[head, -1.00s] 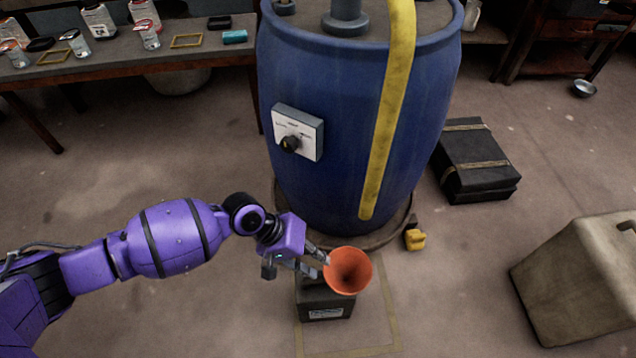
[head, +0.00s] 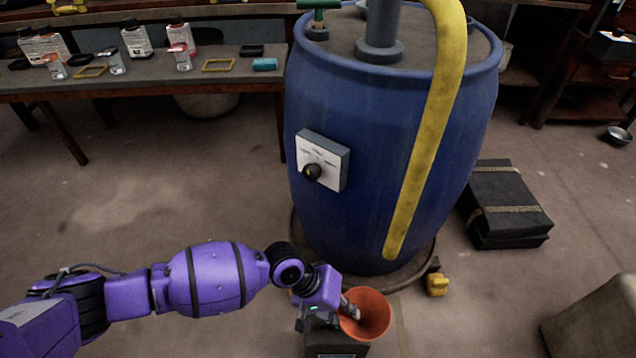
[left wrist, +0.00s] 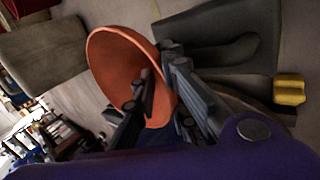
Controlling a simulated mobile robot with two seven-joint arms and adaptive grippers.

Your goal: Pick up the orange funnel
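The orange funnel (head: 376,318) is at the bottom centre of the head view, mouth upward, over a dark can (head: 338,345). My left gripper (head: 350,308) reaches it from the left, its fingers overlapping the funnel's near-left rim. In the left wrist view the funnel (left wrist: 112,65) lies between the fingers (left wrist: 162,75): one finger is inside the mouth, the other outside the wall. The fingers look apart around the wall; firm contact cannot be made out. The funnel's spout is hidden. My right gripper is not in view.
A blue vat (head: 375,195) with a yellow pipe (head: 425,140) and a dial box (head: 322,160) stands just behind the funnel. A yellow object (head: 437,284) and a black case (head: 503,205) lie to the right. A bench (head: 140,85) is at back left.

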